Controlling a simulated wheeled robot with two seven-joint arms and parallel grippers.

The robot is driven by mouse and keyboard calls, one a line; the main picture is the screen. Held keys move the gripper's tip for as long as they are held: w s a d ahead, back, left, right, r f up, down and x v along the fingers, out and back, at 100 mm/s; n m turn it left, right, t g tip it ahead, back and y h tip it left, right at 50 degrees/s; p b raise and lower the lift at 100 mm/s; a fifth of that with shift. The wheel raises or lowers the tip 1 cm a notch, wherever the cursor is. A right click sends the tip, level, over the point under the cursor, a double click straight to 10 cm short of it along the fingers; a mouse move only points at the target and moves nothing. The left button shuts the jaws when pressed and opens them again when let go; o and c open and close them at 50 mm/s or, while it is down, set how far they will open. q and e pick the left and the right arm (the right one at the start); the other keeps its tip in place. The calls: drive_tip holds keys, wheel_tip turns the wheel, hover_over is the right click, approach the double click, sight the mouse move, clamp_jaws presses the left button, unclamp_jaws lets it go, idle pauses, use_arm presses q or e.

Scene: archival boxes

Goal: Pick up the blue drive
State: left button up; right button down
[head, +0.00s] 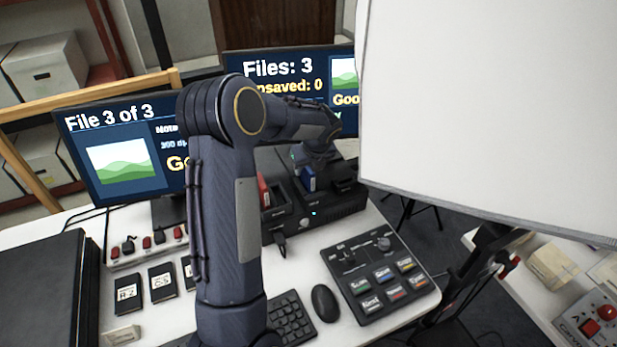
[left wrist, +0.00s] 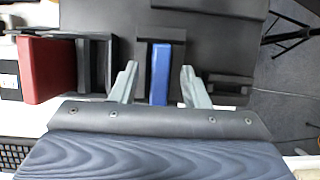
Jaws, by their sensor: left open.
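The blue drive (head: 308,179) stands in a slot of the black dock (head: 343,205) on the desk, below my left gripper in the head view. In the left wrist view the blue drive (left wrist: 161,74) lies between the two grey fingers of my left gripper (left wrist: 160,84). The fingers are open, with a gap on each side of the drive. In the head view my left arm covers part of the dock and the fingertips are hard to make out. My right gripper is not in view.
A red drive (left wrist: 47,70) stands in the slot to the left. A control panel (head: 380,278), a mouse (head: 325,303) and a keyboard (head: 290,318) lie in front of the dock. Two monitors stand behind. A large white panel (head: 490,110) fills the upper right.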

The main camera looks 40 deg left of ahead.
use_arm(q)
drive_tip(key=shift+x, duration=1.35)
drive_tip(key=shift+s, duration=0.1)
clamp_jaws()
drive_tip(key=shift+r, duration=0.1)
